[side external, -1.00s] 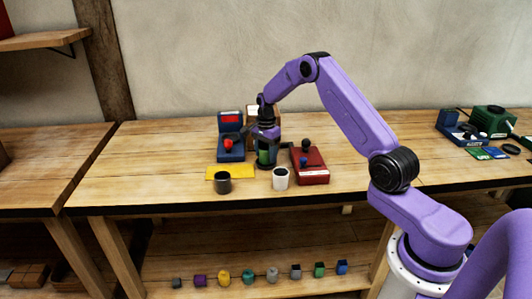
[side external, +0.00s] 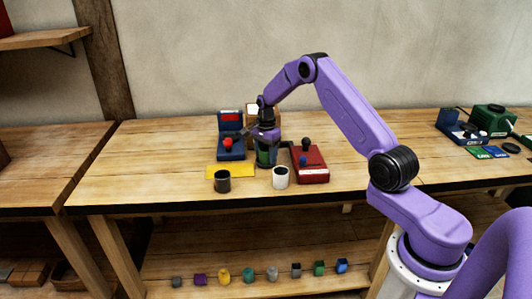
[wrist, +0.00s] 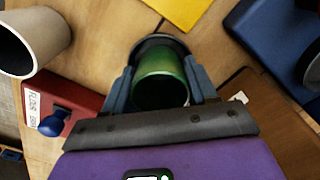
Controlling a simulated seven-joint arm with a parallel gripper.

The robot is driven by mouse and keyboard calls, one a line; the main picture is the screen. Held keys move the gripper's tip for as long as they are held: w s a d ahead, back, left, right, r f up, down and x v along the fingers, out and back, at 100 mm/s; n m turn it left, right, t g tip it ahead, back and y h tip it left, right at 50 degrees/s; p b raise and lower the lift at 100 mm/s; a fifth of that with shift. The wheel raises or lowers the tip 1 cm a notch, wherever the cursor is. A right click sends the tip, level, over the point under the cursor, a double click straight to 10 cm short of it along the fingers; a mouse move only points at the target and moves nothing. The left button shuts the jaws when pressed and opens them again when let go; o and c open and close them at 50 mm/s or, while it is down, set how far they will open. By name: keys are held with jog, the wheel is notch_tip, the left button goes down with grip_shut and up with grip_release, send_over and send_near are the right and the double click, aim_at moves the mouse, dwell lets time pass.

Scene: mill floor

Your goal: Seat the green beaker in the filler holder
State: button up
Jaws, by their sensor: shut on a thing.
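The green beaker (wrist: 160,82) is between the two fingers of my gripper (wrist: 162,88), which is shut on it. In the side view the beaker (side external: 265,157) looks upright, low over the table and left of a red station (side external: 311,169). The red station (wrist: 75,112) has a blue knob and a label only partly readable in the wrist view. A dark curved rim (wrist: 158,38) shows at the beaker's far edge; I cannot tell whether it belongs to the holder. The filler holder cannot be clearly made out, and the beaker's base is hidden.
A white cup (side external: 280,178) and a black cup (side external: 222,182) stand in front. A yellow mat (side external: 230,172) lies behind the black cup. A blue station (side external: 231,151) with a red knob stands left of my gripper. The table's left side is clear.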

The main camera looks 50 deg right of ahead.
jog(key=o, duration=0.8)
jog(key=shift+o, duration=0.2)
notch_tip(320, 180, up, 11)
dwell(0.7)
